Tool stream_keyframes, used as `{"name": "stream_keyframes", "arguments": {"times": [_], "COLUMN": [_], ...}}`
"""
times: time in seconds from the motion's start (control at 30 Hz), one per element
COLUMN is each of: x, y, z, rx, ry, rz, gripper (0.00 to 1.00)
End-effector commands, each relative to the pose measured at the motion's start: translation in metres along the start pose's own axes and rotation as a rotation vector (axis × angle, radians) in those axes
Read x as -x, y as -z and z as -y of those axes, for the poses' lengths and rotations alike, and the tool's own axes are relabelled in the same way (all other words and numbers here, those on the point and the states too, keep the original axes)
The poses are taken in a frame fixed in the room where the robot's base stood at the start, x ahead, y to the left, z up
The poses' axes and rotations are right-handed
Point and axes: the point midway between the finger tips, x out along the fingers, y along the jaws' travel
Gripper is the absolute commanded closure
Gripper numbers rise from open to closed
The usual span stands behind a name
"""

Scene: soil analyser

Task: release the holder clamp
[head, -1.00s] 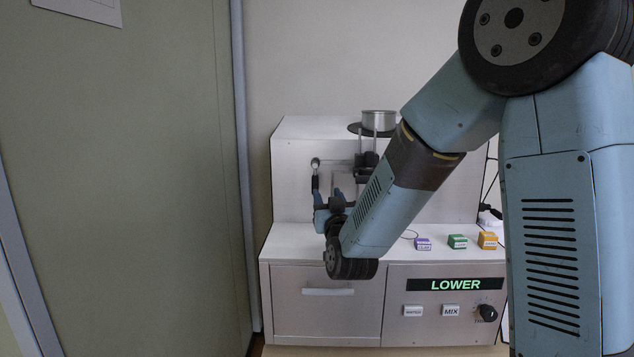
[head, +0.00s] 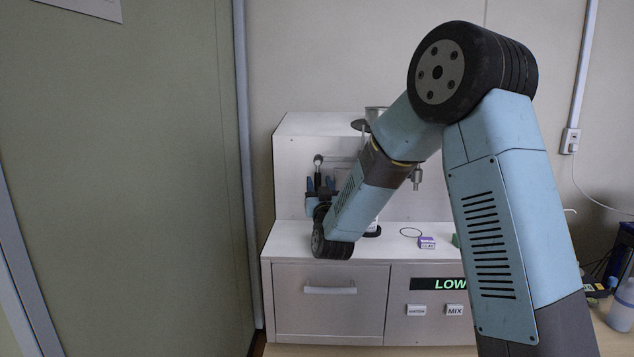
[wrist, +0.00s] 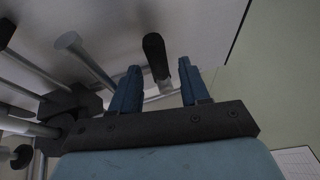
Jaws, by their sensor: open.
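The holder clamp's lever, with a black grip (wrist: 154,56) and a pale metal stem, shows in the wrist view between and beyond my two blue fingertips. In the head view the lever (head: 318,160) is on the upper left of the analyser's front, its grip hanging down. My gripper (wrist: 159,72) is open, with one finger on each side of the lever; I see no clear contact. In the head view my gripper (head: 320,184) is at the lever, partly hidden by my own wrist. Dark holder blocks on metal rods (wrist: 70,103) are left in the wrist view.
The white analyser (head: 290,240) has a drawer (head: 329,310) and a lit display (head: 440,284) partly covered by my arm. A purple box (head: 427,242) sits on its ledge. A green panel (head: 130,180) stands to the left, with free space in front.

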Motion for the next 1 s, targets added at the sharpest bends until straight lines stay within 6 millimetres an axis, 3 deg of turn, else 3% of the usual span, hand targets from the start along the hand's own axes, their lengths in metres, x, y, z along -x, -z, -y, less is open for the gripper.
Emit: {"name": "stream_keyframes", "arguments": {"times": [0.2,0.6,1.0], "x": [-0.022,-0.029,-0.029], "y": [-0.007,-0.007,-0.007], "z": [-0.001,-0.001,0.000], "rx": [0.000,0.000,0.000], "ry": [-0.002,0.000,0.000], "rz": [0.000,0.001,0.001], "gripper": [0.55,0.55,0.92]}}
